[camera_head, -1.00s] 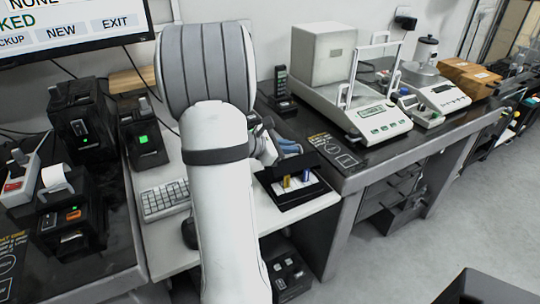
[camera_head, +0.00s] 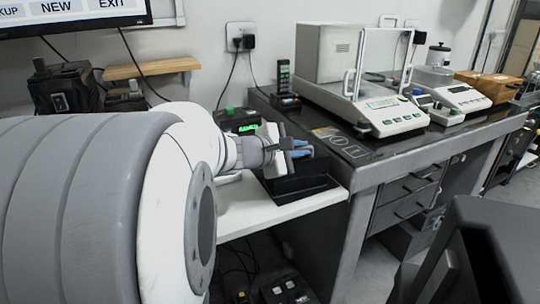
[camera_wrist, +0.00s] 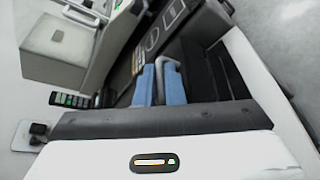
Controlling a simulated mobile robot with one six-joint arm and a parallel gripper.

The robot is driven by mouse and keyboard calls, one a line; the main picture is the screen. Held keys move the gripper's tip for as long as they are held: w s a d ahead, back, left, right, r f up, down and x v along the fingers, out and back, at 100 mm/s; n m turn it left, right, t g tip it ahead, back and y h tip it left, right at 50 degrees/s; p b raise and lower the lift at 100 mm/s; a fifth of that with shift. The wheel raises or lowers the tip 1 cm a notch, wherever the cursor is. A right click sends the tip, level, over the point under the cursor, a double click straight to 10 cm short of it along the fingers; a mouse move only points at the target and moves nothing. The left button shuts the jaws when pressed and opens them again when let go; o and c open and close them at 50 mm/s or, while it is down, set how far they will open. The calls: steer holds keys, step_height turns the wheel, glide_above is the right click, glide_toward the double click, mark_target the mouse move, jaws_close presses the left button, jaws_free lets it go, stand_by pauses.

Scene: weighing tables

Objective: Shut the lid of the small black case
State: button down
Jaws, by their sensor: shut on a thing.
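The small black case (camera_head: 300,184) sits at the right end of the white desk, beside the darker weighing table. My gripper (camera_head: 298,151) is directly over the case, its blue fingers close together at the lid. The inside of the case does not show.
The weighing table (camera_head: 395,155) on the right carries a balance (camera_head: 385,108) with a glass shield and a second scale (camera_head: 460,94). A black device with a green display (camera_head: 240,122) stands behind my wrist. A wooden shelf (camera_head: 150,68) is on the wall.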

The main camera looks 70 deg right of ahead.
steer(key=shift+s+a+f+b, duration=0.3)
steer(key=shift+f, duration=0.05)
stand_by(0.4)
steer(key=c, duration=1.8)
jaws_free()
steer(key=shift+a+r, duration=0.1)
steer(key=p+v, duration=0.2)
steer(key=v, duration=0.5)
steer(key=shift+w+a, duration=0.2)
steer(key=shift+a, duration=0.05)
